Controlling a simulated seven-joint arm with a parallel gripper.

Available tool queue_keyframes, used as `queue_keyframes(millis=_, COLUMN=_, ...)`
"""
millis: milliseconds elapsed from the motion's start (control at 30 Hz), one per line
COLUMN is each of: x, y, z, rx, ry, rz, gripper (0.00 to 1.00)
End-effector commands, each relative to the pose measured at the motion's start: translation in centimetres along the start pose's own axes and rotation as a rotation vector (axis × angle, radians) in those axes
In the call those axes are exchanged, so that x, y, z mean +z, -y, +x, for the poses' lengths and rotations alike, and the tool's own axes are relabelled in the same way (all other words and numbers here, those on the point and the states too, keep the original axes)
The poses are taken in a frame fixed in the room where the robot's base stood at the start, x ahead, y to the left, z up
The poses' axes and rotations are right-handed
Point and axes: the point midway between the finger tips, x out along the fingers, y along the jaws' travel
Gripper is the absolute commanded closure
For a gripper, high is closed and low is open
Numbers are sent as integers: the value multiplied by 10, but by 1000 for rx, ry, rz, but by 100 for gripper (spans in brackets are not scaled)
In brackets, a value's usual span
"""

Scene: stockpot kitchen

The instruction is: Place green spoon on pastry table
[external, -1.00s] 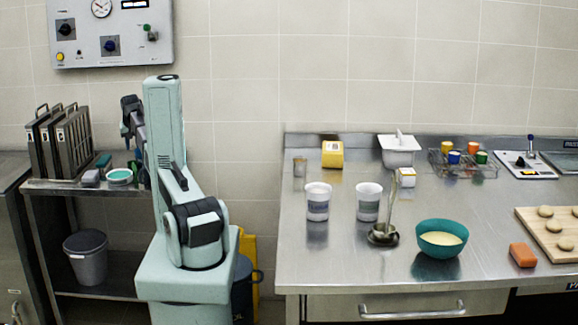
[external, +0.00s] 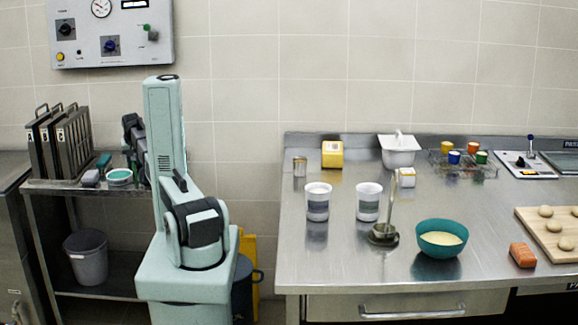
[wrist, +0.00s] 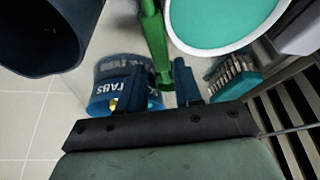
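The green spoon (wrist: 155,45) shows in the wrist view as a long green handle coming down from the top edge. Its lower end is between the two fingers of my gripper (wrist: 162,85), which look apart, with space beside the handle. The rest of the spoon is out of the picture. In the external view my gripper is by the left shelf, mostly hidden behind my arm, and I cannot make out the spoon there. The steel table (external: 325,262), seemingly the pastry table, stands at the right.
Near my gripper are a white-rimmed teal dish (wrist: 222,18), a brush (wrist: 235,78), a blue labelled tub (wrist: 112,95) and a dark vessel (wrist: 40,35). The table holds two white cups (external: 318,202), a teal bowl (external: 440,240) and a wooden board (external: 535,235). Its front left is clear.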

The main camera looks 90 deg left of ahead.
Motion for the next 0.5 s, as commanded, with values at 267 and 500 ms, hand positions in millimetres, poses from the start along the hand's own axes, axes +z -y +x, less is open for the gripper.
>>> queue_keyframes(millis=267, x=-2, y=2, z=34, rx=1, ry=3, rz=0, gripper=66)
queue_keyframes(millis=500, x=-2, y=2, z=41, rx=0, ry=0, rz=0, gripper=66)
